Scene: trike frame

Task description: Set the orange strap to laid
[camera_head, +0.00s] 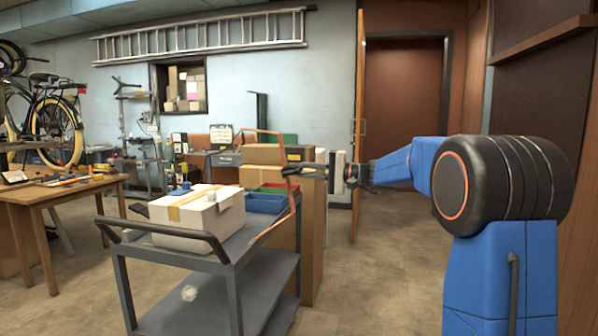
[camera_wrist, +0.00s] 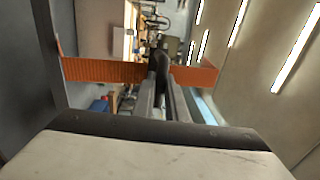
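The orange strap (camera_head: 284,152) is a thin band standing up over the right side of the grey cart (camera_head: 230,245). Its upper end bends left above the boxes, and its lower part slants down to the cart's edge. My gripper (camera_head: 293,172) meets the strap at mid-height, to the right of the white box. In the wrist view the strap (camera_wrist: 105,70) crosses from left to right, and my gripper's fingers (camera_wrist: 160,68) look closed together on it, hiding its middle.
A white taped box (camera_head: 197,218) and a blue bin (camera_head: 266,203) stand on the cart's top. Tall cardboard boxes (camera_head: 313,235) stand right behind it. A wooden table (camera_head: 40,192) is at left. The floor at front left is clear.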

